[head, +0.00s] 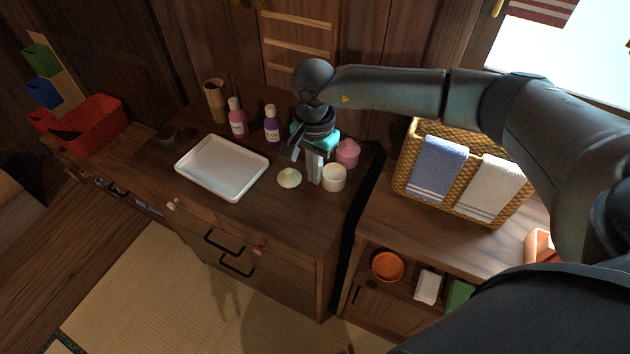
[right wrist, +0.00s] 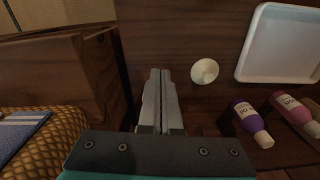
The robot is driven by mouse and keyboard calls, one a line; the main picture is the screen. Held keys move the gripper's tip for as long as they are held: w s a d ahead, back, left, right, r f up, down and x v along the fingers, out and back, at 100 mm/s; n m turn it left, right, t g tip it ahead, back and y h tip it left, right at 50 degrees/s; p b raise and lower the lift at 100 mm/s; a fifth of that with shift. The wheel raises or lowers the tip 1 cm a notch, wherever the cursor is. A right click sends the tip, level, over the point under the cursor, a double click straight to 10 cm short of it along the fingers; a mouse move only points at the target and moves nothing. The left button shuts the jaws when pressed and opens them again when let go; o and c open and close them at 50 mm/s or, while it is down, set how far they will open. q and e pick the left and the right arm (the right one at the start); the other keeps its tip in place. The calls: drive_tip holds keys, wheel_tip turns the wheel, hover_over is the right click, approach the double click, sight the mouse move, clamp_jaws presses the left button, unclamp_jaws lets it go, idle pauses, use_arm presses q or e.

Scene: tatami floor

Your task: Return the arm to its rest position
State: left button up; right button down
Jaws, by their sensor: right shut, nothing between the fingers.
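My right arm reaches in from the right in the head view, out over the dark wooden cabinet. My right gripper (head: 315,178) points down with its fingers together and nothing between them. It is above the cabinet top, between a small white lid (head: 289,178) and an open cream jar (head: 334,178). In the right wrist view, the closed fingers (right wrist: 160,76) show to the left of the white lid (right wrist: 204,71), apart from it in the picture. My left gripper is not in view.
A white tray (head: 222,167) lies left of the gripper. A pink bottle (head: 237,120), a purple bottle (head: 271,127) and a pink jar (head: 347,153) stand nearby. A wicker basket (head: 410,160) with two towels stands below my forearm. An orange bowl (head: 387,266) sits in the lower shelf.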

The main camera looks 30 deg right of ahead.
drive_tip(key=shift+r, duration=0.45)
